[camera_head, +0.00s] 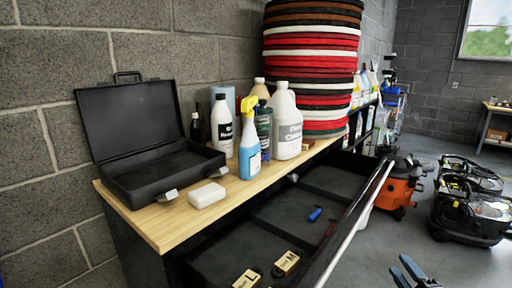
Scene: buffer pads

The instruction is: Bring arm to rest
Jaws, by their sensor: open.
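My gripper (408,272) shows at the bottom right edge of the head view, with its fingers apart and nothing seen between them. It is over the grey floor, to the right of the open drawer (345,222). Most of my arm is out of the frame.
An open black case (150,175), a white block (206,195), several bottles such as the blue spray bottle (249,155), and a tall pad stack (310,60) stand on the wooden top (158,225). The pulled-out drawer holds small items.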

